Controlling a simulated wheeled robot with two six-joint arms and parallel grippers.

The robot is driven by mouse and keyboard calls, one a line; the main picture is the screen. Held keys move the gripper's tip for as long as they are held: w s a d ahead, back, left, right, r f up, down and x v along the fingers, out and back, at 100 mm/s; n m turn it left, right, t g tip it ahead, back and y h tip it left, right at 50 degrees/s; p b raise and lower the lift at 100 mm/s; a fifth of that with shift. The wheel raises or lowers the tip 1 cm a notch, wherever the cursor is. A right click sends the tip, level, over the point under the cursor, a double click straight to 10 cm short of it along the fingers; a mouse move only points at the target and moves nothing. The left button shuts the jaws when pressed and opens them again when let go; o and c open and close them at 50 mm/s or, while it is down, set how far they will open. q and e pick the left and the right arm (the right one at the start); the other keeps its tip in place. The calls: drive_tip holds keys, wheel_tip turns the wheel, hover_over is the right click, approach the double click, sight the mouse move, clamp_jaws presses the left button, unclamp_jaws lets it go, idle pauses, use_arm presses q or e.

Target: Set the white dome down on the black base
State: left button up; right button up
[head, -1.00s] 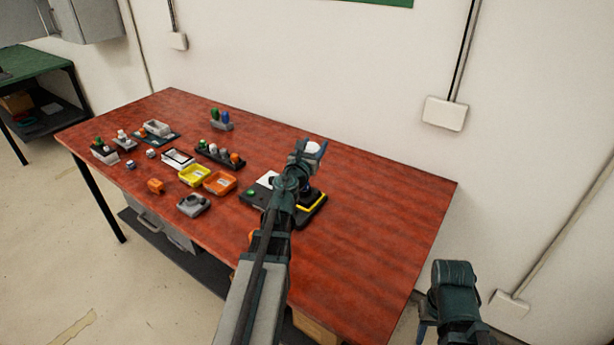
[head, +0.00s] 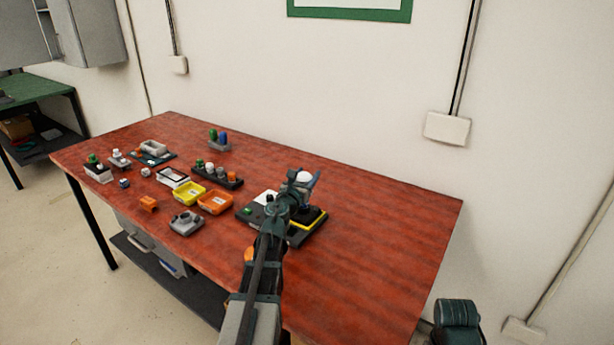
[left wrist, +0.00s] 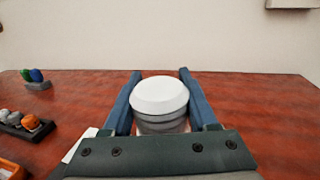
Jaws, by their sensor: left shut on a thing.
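My left gripper (head: 303,184) is shut on the white dome (head: 304,177), over the back right part of a black board (head: 308,238). In the left wrist view the dome (left wrist: 158,95) sits between the two blue fingers, white on top with a grey lower part. The black board carries a white sheet, a green button and a yellow-edged patch. My arm and gripper cover much of its middle, so I cannot make out a separate black base or whether the dome touches anything. My right gripper's fingers do not show; only a dark arm part is at lower right.
Left of the board are a yellow tray (head: 190,200), an orange tray (head: 215,207), a grey holder (head: 186,222) and a dark rack (head: 230,182) of knobs. More small parts lie further left. The red table (head: 380,240) is clear on the right.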

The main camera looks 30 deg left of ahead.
use_arm(q)
drive_tip(key=shift+f+b, duration=0.45)
drive_tip(key=shift+f, duration=0.25)
drive_tip(key=shift+s+f+b, duration=0.1)
drive_tip(key=shift+f+b, duration=1.15)
idle(1.5)
drive_tip(key=shift+f+b, duration=0.3)
drive_tip(key=shift+f, duration=0.25)
idle(0.3)
drive_tip(key=shift+f+b, duration=0.4)
drive_tip(key=shift+b, duration=0.2)
drive_tip(key=shift+f+b, duration=0.6)
drive_tip(key=shift+b, duration=0.05)
idle(0.6)
drive_tip(key=o, duration=1.5)
drive_tip(key=shift+o, duration=0.2)
